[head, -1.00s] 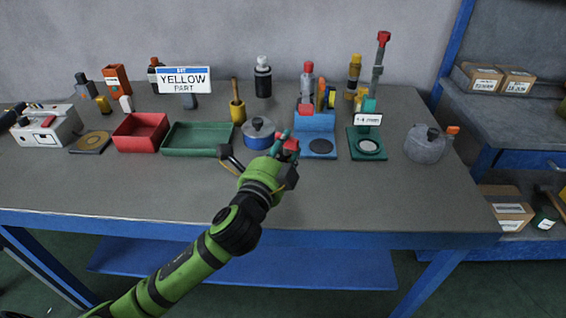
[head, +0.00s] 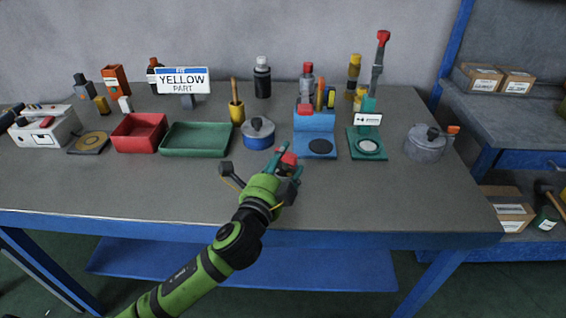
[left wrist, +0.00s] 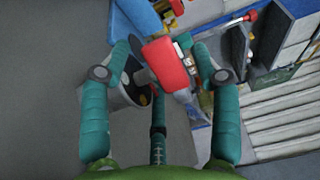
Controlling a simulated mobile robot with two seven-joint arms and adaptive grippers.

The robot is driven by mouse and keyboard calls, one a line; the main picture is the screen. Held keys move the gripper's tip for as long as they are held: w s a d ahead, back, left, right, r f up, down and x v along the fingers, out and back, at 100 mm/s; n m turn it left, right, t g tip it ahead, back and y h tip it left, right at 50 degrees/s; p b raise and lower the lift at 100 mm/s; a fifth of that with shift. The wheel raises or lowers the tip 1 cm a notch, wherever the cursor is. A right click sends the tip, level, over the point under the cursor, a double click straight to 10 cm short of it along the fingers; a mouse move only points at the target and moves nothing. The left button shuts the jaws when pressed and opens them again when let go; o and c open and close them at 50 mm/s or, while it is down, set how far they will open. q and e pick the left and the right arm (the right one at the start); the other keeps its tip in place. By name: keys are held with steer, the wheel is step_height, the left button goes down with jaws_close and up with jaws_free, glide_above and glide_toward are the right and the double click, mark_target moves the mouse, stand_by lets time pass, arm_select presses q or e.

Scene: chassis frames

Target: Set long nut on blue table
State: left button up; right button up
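The blue table (head: 300,210) has a grey top and a blue frame. My left gripper (head: 282,162) is above its front middle, with its teal fingers around a red piece (head: 288,158). In the left wrist view the red piece (left wrist: 168,66) lies between the two teal fingertips (left wrist: 165,58), tilted. It looks gripped, though the contact is partly hidden. I cannot tell from its shape whether this is the long nut; no other nut is clear on the table. My right gripper is not in view.
A green tray (head: 197,153), a red bin (head: 125,150), a blue pot (head: 258,143), a blue stand (head: 316,153), a teal stand (head: 381,153) and a grey kettle (head: 424,154) stand behind the gripper. The front strip of the tabletop is clear.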

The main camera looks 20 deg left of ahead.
arm_select(q)
steer(key=shift+r, duration=0.15)
steer(key=shift+s, duration=0.2)
steer(key=s, duration=1.1)
steer(key=shift+s+a+b, duration=0.2)
steer(key=shift+s+b, duration=0.1)
steer(key=shift+s, duration=0.05)
